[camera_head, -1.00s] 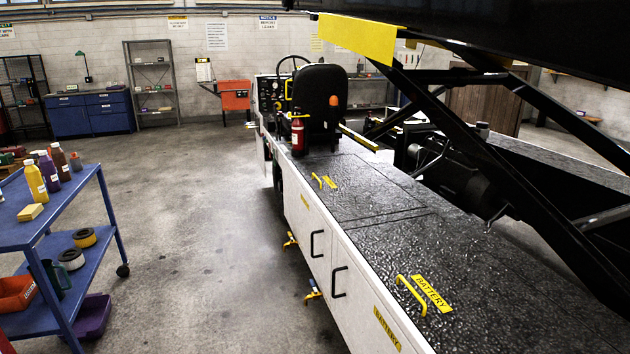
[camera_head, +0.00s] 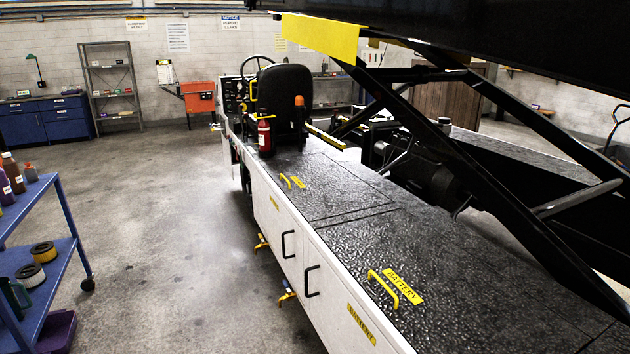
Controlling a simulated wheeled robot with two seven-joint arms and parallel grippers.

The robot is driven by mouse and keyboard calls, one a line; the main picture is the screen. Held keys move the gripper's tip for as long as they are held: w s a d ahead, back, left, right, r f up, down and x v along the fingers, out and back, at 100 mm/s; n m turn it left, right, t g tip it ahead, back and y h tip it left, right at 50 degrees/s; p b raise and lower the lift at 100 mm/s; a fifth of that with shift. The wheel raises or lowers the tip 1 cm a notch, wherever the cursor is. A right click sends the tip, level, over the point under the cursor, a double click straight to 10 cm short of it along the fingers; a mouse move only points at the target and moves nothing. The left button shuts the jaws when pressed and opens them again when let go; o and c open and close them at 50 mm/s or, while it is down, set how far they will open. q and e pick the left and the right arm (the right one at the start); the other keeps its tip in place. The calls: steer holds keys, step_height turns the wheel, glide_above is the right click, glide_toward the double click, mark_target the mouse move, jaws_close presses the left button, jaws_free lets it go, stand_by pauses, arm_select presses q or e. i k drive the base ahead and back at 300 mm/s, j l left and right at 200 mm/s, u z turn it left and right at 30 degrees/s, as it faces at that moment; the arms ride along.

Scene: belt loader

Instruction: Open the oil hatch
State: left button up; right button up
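The belt loader (camera_head: 345,255) has a black textured top deck with hatch panels and a white side. A farther hatch (camera_head: 330,188) carries a small yellow handle (camera_head: 286,181) with a yellow label beside it, too small to read; it lies closed. A nearer hatch has a yellow handle (camera_head: 397,288) and a label (camera_head: 403,286) reading BATTERY. It also lies closed. On the white side are two doors with black handles (camera_head: 287,244). Neither of my grippers shows in the head view.
A driver's seat (camera_head: 284,100) and a red extinguisher (camera_head: 264,136) stand at the far end of the deck. Black lift beams (camera_head: 440,130) cross above the right side. A blue cart (camera_head: 66,270) with bottles and filters stands left. Grey floor (camera_head: 165,230) between is clear.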

mark_target(319, 188)
steer(key=i+j, duration=0.45)
steer(key=i, duration=0.15)
steer(key=i+j, duration=0.4)
steer(key=i, duration=0.2)
steer(key=i+j, duration=0.45)
steer(key=i, duration=0.15)
steer(key=i+j, duration=0.45)
steer(key=i, duration=0.15)
steer(key=i+j, duration=0.4)
steer(key=i, duration=0.2)
steer(key=i+j, duration=0.45)
steer(key=i, duration=0.15)
steer(key=u, duration=0.05)
